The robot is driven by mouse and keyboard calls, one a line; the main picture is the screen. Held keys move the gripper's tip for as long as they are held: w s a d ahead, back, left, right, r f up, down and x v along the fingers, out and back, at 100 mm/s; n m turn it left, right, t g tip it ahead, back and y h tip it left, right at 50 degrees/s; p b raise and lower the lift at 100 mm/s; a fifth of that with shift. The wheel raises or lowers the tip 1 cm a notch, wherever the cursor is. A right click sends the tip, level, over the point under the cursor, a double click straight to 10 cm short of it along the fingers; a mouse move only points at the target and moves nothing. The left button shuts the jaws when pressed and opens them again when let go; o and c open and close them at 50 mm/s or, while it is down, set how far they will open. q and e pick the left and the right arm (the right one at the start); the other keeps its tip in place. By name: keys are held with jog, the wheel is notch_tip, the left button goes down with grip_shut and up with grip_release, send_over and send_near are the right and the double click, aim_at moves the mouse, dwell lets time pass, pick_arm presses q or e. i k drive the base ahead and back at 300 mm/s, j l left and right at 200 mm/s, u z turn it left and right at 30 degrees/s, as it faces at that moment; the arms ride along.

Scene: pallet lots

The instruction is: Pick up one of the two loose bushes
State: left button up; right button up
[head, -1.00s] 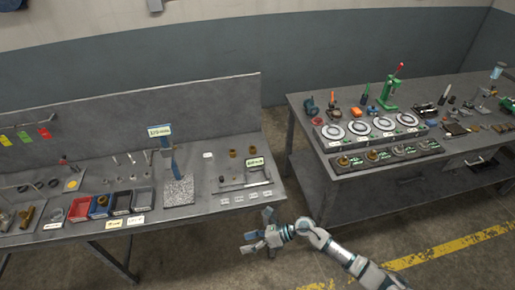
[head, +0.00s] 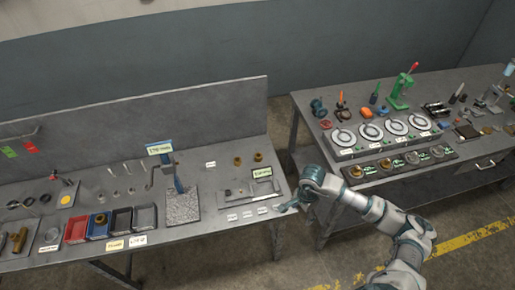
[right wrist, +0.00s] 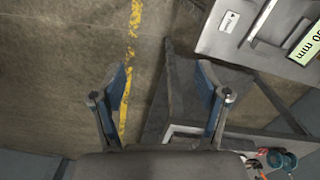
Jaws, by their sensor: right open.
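Two small brass bushes, the left one (head: 237,161) and the right one (head: 258,157), stand side by side at the back right of the left bench (head: 215,202) in the head view. My right gripper (head: 287,207) is at the front right corner of that bench, in front and to the right of the bushes, apart from them. In the right wrist view its two blue fingers (right wrist: 165,85) are spread with nothing between them. The bushes do not show in the wrist view. My left gripper is not in view.
A grey plate with a green-edged label (head: 262,172) lies in front of the bushes. Several trays, one red (head: 77,230), line the front left. The right bench (head: 300,105) carries round dials and a green press (head: 400,92).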

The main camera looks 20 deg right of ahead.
aim_at(259, 156)
jog(key=i, duration=1.45)
